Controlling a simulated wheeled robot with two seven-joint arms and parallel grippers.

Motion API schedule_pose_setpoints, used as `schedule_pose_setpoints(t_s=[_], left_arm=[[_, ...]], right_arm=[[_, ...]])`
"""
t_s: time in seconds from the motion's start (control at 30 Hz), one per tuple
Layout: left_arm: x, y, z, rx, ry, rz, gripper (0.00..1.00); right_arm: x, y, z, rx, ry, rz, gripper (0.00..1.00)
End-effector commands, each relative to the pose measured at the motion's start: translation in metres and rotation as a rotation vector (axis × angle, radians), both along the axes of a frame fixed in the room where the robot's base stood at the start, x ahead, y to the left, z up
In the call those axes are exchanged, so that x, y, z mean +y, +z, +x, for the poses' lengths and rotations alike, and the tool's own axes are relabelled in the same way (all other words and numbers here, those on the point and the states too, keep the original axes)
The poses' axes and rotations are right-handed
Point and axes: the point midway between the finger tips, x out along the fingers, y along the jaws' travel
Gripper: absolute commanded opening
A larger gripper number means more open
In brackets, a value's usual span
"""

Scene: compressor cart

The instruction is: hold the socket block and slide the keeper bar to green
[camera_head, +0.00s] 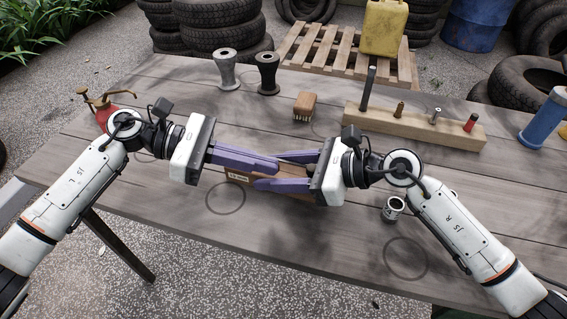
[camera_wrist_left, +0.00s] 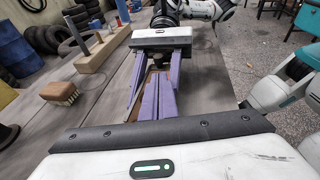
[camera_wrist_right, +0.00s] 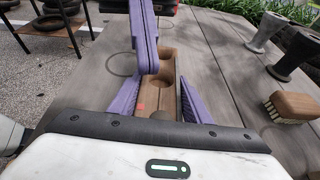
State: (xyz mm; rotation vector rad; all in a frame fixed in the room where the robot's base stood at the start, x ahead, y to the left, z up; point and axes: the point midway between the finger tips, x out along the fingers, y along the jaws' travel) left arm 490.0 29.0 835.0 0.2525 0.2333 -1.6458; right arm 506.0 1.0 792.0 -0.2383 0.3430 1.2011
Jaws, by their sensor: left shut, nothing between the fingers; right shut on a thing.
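The socket block (camera_head: 237,178) is a brown wooden block with a pale label, lying on the table between my grippers. In the right wrist view the block (camera_wrist_right: 167,62) shows round hollows and a red mark (camera_wrist_right: 141,106). My right gripper (camera_head: 272,170) is shut on the block, one finger along each long side. My left gripper (camera_head: 277,166) has its fingers together and empty, over the block and between the right fingers; whether it touches is unclear. It also shows in the right wrist view (camera_wrist_right: 144,68). I cannot make out the keeper bar or any green mark; the fingers hide part of the block.
A wooden rack (camera_head: 425,126) with several upright pieces stands behind my right gripper. A brush (camera_head: 305,106) and two flared stands (camera_head: 228,70) (camera_head: 267,74) are at the back. A red oil can (camera_head: 104,112) is at left, a small metal cup (camera_head: 393,209) at right. The front table is clear.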

Motion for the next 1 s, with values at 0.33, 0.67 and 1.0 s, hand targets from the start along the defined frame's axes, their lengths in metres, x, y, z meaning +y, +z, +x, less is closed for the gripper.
schedule_pose_setpoints(t_s=[0.33,0.67,1.0], left_arm=[[0.068,0.023,0.007,-0.003,0.003,0.001,0.0],[0.083,0.028,0.008,-0.003,0.001,-0.001,0.0],[0.082,0.027,0.008,-0.003,0.001,0.0,0.0]], right_arm=[[-0.001,0.0,0.0,0.0,-0.002,0.0,0.15],[-0.001,0.0,0.001,0.0,-0.002,-0.001,0.15],[-0.001,0.0,0.001,0.0,-0.002,-0.001,0.56]])
